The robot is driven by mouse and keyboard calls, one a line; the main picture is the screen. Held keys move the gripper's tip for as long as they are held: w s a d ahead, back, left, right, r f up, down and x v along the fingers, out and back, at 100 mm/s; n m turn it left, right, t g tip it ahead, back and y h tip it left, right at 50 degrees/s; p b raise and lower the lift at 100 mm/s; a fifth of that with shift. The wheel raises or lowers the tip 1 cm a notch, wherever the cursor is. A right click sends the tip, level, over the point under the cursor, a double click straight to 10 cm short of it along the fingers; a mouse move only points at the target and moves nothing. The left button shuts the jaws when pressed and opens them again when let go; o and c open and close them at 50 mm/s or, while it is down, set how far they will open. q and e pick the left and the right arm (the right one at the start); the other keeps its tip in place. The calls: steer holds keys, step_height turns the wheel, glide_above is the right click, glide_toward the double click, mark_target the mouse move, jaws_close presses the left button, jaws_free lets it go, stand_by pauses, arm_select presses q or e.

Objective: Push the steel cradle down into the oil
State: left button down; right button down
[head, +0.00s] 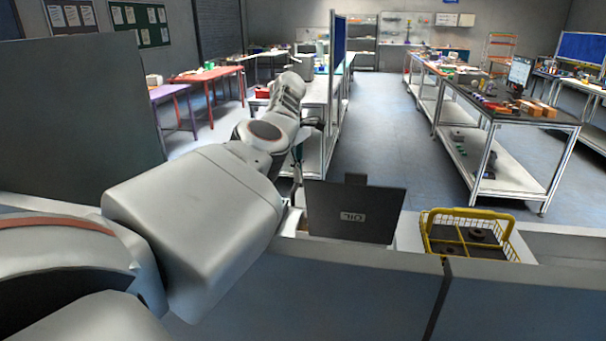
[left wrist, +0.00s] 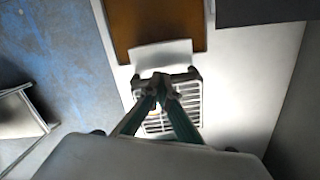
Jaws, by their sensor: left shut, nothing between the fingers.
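My left gripper (head: 298,172) reaches down behind the grey wall, beside an upright dark panel (head: 347,232) whose small label seems to read OIL upside down. In the left wrist view its fingertips (left wrist: 164,80) are together with nothing between them. Below them is a pale slatted steel piece (left wrist: 184,104), likely the cradle, partly hidden by the fingers. A pale plate (left wrist: 160,56) stands at its far end. Beyond it is a flat brown surface (left wrist: 165,20), probably the oil. I cannot tell whether the fingers touch the cradle. My right gripper is not in view.
A yellow wire basket (head: 432,247) with dark round parts sits right of the panel. A grey partition wall (head: 350,275) runs across the front. Workbenches (head: 500,110) stand behind on the right, with open floor (head: 385,130) between the rows.

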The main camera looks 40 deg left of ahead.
arm_select(q)
steer(key=shift+s+a+f+g, duration=0.3)
steer(key=shift+s+a+f, duration=0.45)
steer(key=shift+f, duration=0.15)
step_height(320, 180, up, 10)
steer(key=w, duration=0.1)
steer(key=shift+d+f, duration=0.15)
steer(key=shift+d, duration=0.2)
stand_by(0.6)
